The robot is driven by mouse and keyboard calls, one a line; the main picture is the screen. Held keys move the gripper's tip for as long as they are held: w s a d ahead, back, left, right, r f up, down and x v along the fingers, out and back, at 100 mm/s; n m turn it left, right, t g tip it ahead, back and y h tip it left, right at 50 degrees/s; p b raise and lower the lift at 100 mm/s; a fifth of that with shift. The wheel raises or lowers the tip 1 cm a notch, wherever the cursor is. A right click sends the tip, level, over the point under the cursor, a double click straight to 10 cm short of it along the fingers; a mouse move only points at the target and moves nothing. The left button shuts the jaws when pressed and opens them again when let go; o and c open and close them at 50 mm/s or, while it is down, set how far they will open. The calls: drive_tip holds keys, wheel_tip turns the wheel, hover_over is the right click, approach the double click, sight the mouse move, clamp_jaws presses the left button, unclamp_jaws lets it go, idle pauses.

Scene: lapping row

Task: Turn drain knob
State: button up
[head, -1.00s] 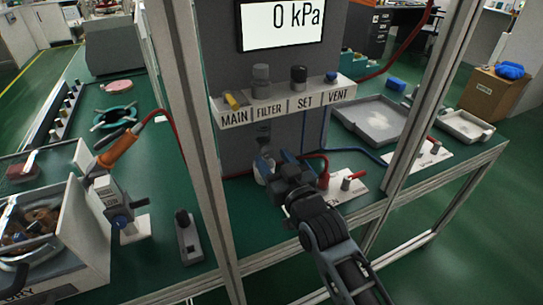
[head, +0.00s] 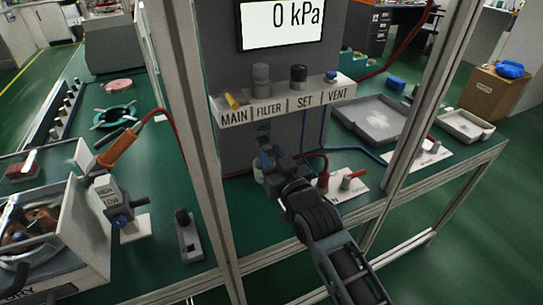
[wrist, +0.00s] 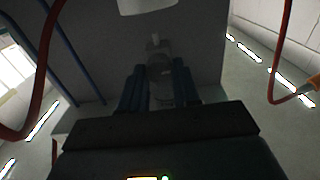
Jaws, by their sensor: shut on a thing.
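My gripper (head: 268,160) is below the panel shelf, under the FILTER label, with its blue-grey fingers pointing away from me. In the wrist view, the two fingers (wrist: 159,90) stand on either side of a pale grey, rounded piece, which I take to be the drain knob (wrist: 160,72). The fingers are shut on it. A short narrow stem (wrist: 155,43) shows beyond it, below a pale rounded body (wrist: 146,5) at the top edge.
The panel shelf (head: 285,108) carries knobs and a yellow lever above my gripper. A display (head: 283,25) reads 0 kPa. Frame posts (head: 188,130) stand left and right. A plate with a red lever (head: 350,182) and a blue hose (head: 345,150) lie close to the right.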

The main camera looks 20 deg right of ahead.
drive_tip(key=shift+c, duration=0.6)
drive_tip(key=shift+d+m, duration=0.1)
drive_tip(key=shift+m, duration=2.2)
drive_tip(key=o, duration=1.1)
drive_tip(key=shift+c, duration=0.2)
drive_tip(key=s, duration=0.8)
